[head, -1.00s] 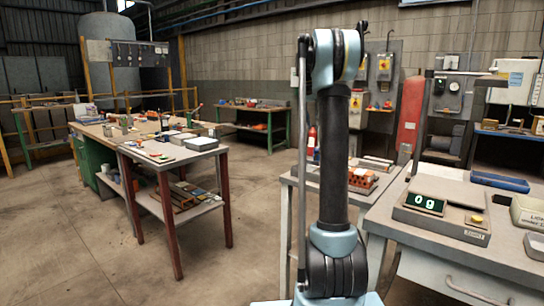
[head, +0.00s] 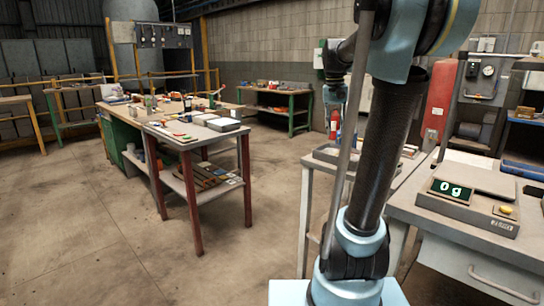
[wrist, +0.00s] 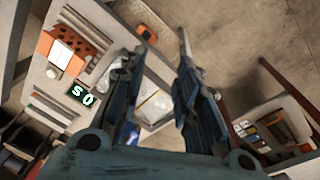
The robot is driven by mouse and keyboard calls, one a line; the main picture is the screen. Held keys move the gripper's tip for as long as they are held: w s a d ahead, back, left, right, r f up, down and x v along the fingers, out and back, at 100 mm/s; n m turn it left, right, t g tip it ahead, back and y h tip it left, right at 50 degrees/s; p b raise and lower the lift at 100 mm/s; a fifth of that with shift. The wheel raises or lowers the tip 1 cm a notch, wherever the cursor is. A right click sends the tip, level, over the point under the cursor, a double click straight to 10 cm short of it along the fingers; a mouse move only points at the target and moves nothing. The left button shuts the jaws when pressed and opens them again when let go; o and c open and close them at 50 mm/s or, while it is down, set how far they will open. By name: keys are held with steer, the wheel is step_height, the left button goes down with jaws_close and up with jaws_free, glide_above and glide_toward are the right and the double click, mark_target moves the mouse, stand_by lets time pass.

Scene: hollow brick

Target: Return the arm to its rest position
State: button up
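My arm (head: 385,150) rises across the right half of the head view, bent over at the top. In the wrist view my gripper (wrist: 161,45) has its two dark fingers apart, with a clear gap and nothing held between them. An orange block with a white patch (wrist: 62,46) lies at the upper left of the wrist view, clear of the fingers. A smaller orange piece (wrist: 147,34) shows near the left fingertip. I cannot make out the gripper's fingers in the head view.
A scale (head: 470,200) reading 0 g, its plate bare, stands on the right bench (head: 450,235). A small table is partly behind my arm. A long workbench (head: 185,137) with a lower shelf stands at left. The floor (head: 100,230) at front left is clear.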

steer(key=s+a+f+n+t, duration=0.1)
steer(key=s+a+f, duration=0.1)
steer(key=s+f, duration=1)
steer(key=s+a+f+n+y, duration=0.1)
steer(key=s+a+f+n, duration=0.1)
steer(key=s+f, duration=1)
steer(key=shift+s+a+t, duration=0.25)
steer(key=shift+s+t, duration=0.15)
steer(key=shift+s, duration=0.5)
steer(key=shift+f, duration=0.1)
